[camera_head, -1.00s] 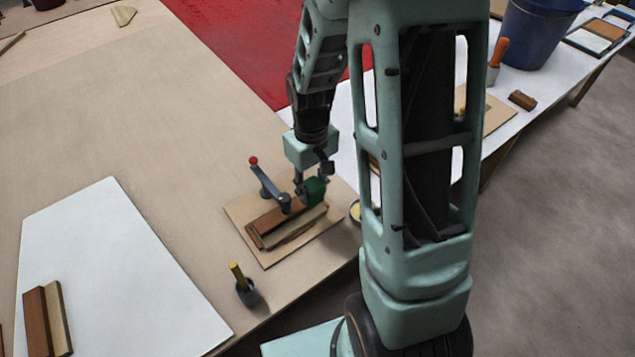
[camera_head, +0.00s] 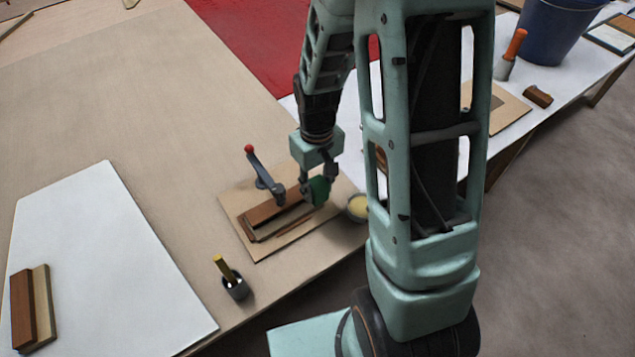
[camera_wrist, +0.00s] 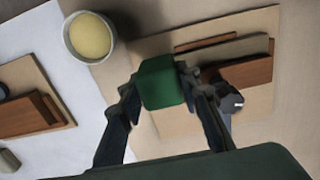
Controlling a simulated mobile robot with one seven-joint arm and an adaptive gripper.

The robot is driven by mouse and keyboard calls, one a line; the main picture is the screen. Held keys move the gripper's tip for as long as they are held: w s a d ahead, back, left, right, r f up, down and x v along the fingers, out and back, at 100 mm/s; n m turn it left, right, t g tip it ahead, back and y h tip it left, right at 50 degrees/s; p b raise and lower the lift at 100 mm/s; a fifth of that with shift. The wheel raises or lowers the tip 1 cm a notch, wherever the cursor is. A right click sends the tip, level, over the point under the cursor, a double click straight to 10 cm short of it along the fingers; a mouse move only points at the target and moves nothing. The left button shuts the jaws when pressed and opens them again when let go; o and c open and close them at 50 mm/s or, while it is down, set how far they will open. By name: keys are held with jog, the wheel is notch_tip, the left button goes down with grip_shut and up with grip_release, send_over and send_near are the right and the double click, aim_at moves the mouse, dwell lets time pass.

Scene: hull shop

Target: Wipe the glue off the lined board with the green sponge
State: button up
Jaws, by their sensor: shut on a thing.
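My gripper (camera_head: 316,188) is shut on the green sponge (camera_head: 319,190), which also shows between the fingers in the wrist view (camera_wrist: 162,82). The sponge is at the right part of a tan board (camera_head: 262,246) on the bench. In the wrist view it overlaps the edge of this board (camera_wrist: 262,22); I cannot tell whether it touches. A brown block (camera_head: 268,212), a paler strip and a thin reddish strip lie on the board, beside a grey clamp (camera_head: 265,178) with a red knob. I cannot make out glue or drawn lines.
A bowl of yellow stuff (camera_head: 357,206) stands right of the board, close to the sponge. A dark pot with a yellow stick (camera_head: 233,287) stands near the bench edge. A white panel (camera_head: 110,270) with two wood blocks lies left. Bench beyond the board is clear.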

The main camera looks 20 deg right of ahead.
notch_tip(320, 180, down, 3)
jog(key=shift+f+b, duration=0.2)
jog(key=shift+b, duration=0.7)
jog(key=a, duration=0.1)
jog(key=s+a, duration=0.1)
jog(key=a, duration=0.2)
jog(key=shift+s+a+r, duration=0.2)
jog(key=shift+s+r, duration=0.05)
jog(key=shift+s+a, duration=0.25)
jog(key=shift+a, duration=0.65)
jog(key=shift+f, duration=0.25)
jog(key=shift+d, duration=0.1)
